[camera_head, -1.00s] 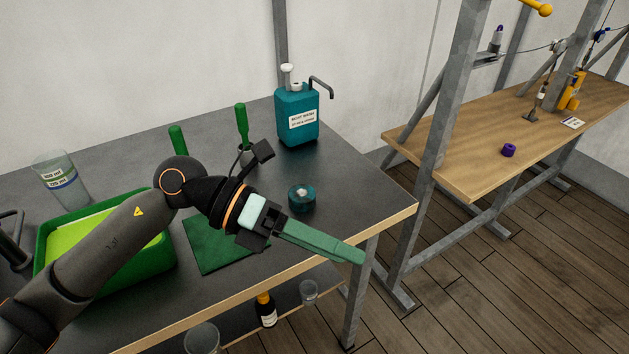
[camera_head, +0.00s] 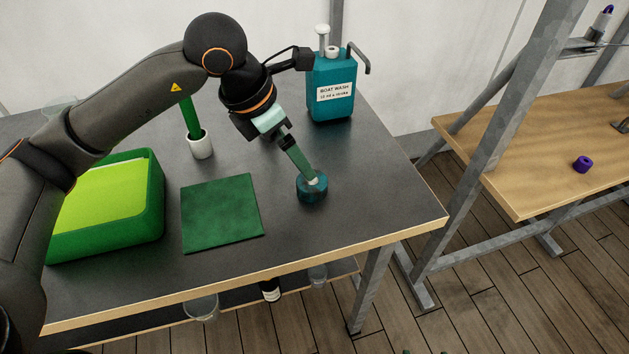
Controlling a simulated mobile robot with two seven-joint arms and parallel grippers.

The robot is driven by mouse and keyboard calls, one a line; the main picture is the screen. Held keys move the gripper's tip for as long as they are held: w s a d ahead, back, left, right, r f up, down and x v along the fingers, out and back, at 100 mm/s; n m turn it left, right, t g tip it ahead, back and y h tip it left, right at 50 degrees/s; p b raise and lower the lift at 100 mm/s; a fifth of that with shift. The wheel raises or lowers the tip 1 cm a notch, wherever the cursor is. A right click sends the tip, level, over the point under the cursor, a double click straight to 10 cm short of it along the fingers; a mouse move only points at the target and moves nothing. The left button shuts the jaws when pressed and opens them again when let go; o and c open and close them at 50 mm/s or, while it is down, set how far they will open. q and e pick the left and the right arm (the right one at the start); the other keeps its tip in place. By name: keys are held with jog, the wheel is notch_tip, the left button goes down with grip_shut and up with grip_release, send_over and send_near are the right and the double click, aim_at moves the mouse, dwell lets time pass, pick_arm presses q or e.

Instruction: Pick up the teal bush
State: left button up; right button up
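The teal bush (camera_head: 312,193) is a short, dark teal ring with a pale centre. It sits on the dark tabletop (camera_head: 370,205), to the right of the green mat. My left gripper (camera_head: 312,178) points down at it from the upper left. Its long green fingertips are at the bush's top and overlap it in this view. I cannot tell whether they touch or grip it, because the fingers line up one behind the other. My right gripper is not clearly in view.
A teal boat wash bottle (camera_head: 333,90) stands behind the gripper. A flat green mat (camera_head: 221,212), a white cup (camera_head: 201,146) with a green-handled tool and a green tray (camera_head: 150,208) are to the left. A purple ring (camera_head: 583,164) lies on the wooden bench (camera_head: 520,190).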

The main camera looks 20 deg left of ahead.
aim_at(301, 184)
pick_arm(q)
jog(key=x, duration=0.3)
jog(key=shift+w+d+f, duration=0.1)
jog(key=shift+f, duration=0.2)
jog(key=shift+s+p+x, duration=0.2)
jog(key=shift+p+x, duration=0.15)
jog(key=shift+x, duration=2.4)
jog(key=shift+c, duration=0.2)
jog(key=c, duration=1.3)
jog(key=shift+c, duration=0.2)
